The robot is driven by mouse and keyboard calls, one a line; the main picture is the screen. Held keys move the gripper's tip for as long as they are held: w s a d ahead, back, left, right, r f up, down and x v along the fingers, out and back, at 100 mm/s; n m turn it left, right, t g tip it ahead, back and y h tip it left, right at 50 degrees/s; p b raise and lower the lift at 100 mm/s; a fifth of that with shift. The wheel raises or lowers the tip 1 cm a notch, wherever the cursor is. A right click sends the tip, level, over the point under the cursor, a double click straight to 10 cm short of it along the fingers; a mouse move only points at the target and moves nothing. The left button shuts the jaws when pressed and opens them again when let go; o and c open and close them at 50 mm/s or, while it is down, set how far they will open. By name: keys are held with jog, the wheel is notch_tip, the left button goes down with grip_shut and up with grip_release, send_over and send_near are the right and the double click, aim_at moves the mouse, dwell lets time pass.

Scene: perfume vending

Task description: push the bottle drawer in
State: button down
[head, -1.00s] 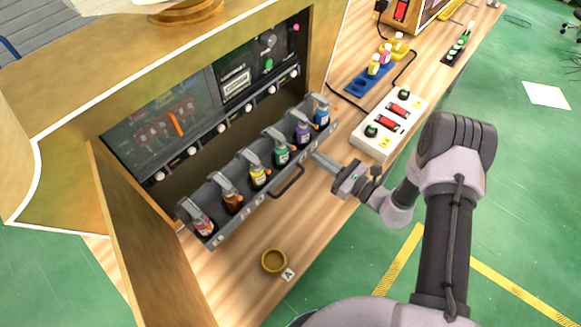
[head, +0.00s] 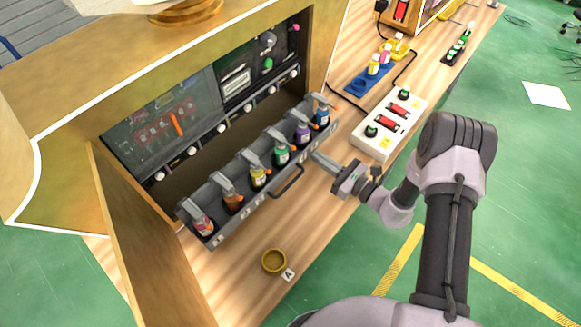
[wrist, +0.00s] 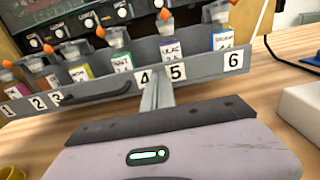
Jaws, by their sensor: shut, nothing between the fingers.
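The bottle drawer (head: 225,229) is a long grey tray that stands out from the front of the wooden machine. It holds several coloured bottles in a row, and a dark handle (head: 289,184) sits on its front. In the wrist view the drawer front (wrist: 205,68) carries number labels 1 to 6. My gripper (head: 315,158) is shut and empty. Its fingertips (wrist: 157,80) are at the drawer front near labels 4 and 5, right of the handle. I cannot tell whether they touch it.
A white box with buttons (head: 388,126) stands right of my gripper. A blue tray (head: 360,86) with small bottles is behind it. A round yellow dish (head: 274,261) lies in front of the drawer. The machine's wooden side panel (head: 140,245) is at the left.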

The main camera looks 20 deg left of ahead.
aim_at(300, 145)
dwell(0.3)
jog(key=shift+b+x, duration=2.85)
jog(key=shift+x, duration=6.95)
jog(key=shift+d, duration=0.1)
jog(key=p+v, duration=0.1)
jog(key=v, duration=1.1)
